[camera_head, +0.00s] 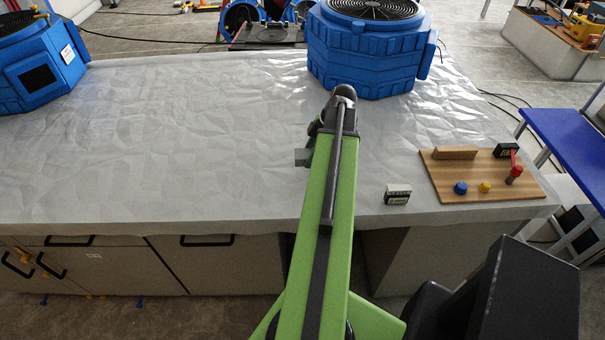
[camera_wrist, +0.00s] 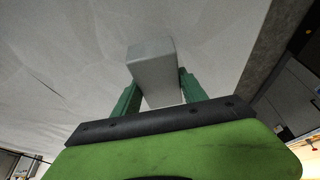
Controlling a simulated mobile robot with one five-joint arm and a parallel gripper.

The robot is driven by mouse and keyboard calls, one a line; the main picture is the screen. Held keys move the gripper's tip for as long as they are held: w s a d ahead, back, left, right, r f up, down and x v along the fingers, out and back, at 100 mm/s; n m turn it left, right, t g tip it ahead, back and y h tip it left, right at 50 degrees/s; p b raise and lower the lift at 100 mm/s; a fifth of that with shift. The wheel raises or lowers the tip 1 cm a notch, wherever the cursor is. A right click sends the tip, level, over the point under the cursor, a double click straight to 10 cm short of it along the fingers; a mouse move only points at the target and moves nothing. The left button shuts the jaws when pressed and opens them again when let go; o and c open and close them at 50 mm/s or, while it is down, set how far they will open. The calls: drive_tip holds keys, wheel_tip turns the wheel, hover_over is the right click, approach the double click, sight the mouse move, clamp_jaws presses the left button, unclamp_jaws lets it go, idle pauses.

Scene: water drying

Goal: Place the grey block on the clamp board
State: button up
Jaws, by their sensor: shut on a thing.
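The grey block (camera_wrist: 152,72) is between the two green fingers of my gripper (camera_wrist: 159,92) in the wrist view, and the gripper is shut on it. In the head view the grey block (camera_head: 302,157) shows just left of my arm's end, over the sheet-covered counter. I cannot tell exactly how high it is above the sheet. The gripper fingers are mostly hidden behind my green arm there. The clamp board (camera_head: 460,186) is a wooden board at the right of the counter, with a wooden strip and a red-handled clamp (camera_head: 510,154) on it. It is well right of my gripper.
A blue knob (camera_head: 460,188) and a yellow knob (camera_head: 484,187) sit on the board. A small black-and-white box (camera_head: 397,194) stands left of it. Blue air movers stand at the back (camera_head: 365,55) and far left (camera_head: 40,65). The counter's (camera_head: 200,140) left and middle are clear.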

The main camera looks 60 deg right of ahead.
sight(304, 152)
drive_tip(key=shift+w+a+f, duration=0.35)
drive_tip(key=shift+w+f, duration=0.4)
drive_tip(key=shift+w, duration=0.05)
drive_tip(key=shift+w+a+b, duration=0.2)
drive_tip(key=shift+w+b, duration=0.1)
drive_tip(key=shift+w, duration=0.1)
wheel_tip(304, 152, down, 4)
drive_tip(key=b, duration=0.4)
drive_tip(key=shift+f, duration=0.2)
drive_tip(key=shift+r, duration=0.2)
drive_tip(key=shift+f, duration=0.1)
drive_tip(key=o, duration=1.4)
drive_tip(key=shift+s+f, duration=0.1)
drive_tip(key=shift+o, duration=0.2)
